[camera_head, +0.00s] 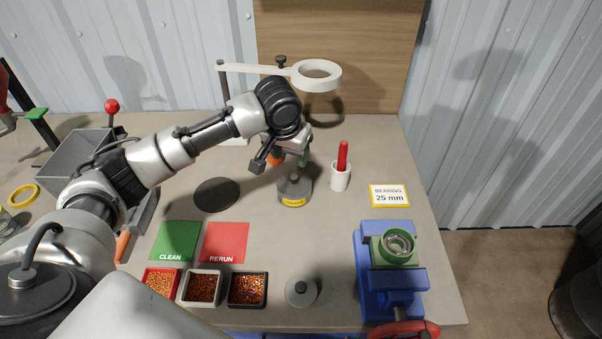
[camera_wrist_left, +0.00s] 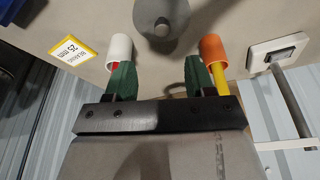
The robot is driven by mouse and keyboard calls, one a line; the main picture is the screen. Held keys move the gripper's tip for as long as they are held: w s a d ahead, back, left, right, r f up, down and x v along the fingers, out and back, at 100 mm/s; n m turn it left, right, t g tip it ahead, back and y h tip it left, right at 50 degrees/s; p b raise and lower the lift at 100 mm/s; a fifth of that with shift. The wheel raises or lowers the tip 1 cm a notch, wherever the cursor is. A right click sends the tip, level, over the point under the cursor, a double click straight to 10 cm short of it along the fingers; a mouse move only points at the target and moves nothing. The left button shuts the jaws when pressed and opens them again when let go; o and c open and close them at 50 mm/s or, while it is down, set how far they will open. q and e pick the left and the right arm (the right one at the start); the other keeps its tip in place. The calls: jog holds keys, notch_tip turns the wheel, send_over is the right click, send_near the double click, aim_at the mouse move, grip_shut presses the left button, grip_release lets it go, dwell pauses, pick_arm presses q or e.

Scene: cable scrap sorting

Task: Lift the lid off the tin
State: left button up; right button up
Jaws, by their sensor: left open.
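A grey tin (camera_head: 294,199) with a yellow label stands near the middle of the bench. Its lid (camera_head: 294,185) with a small knob sits on top. My left gripper (camera_head: 288,158) is just behind and above the tin, pointing down. In the left wrist view, its two green fingers (camera_wrist_left: 159,75) are spread apart with nothing between them. The round grey lid (camera_wrist_left: 160,14) shows ahead of the fingers at the top edge, apart from them. My right gripper is not in view.
A white cup (camera_head: 340,178) with a red handle stands right of the tin. An orange cup (camera_wrist_left: 211,48) stands on the other side, near the fingers. A ring stand (camera_head: 317,77) is behind. A knobbed grey round piece (camera_head: 301,292), trays and a blue vise (camera_head: 389,285) are in front.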

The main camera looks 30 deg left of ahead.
aim_at(294, 176)
pick_arm(q)
jog(key=x, duration=0.4)
jog(key=shift+s, duration=0.35)
jog(key=p+x, duration=0.1)
jog(key=x, duration=0.3)
jog(key=shift+w+a+f, duration=0.15)
jog(key=shift+a+f, duration=0.05)
jog(key=shift+f, duration=0.05)
jog(key=shift+w+f, duration=0.15)
jog(key=shift+f, duration=0.35)
jog(key=c, duration=1)
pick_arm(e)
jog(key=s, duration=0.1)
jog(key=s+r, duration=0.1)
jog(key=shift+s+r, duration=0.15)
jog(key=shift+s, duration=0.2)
pick_arm(q)
jog(key=shift+r, duration=0.1)
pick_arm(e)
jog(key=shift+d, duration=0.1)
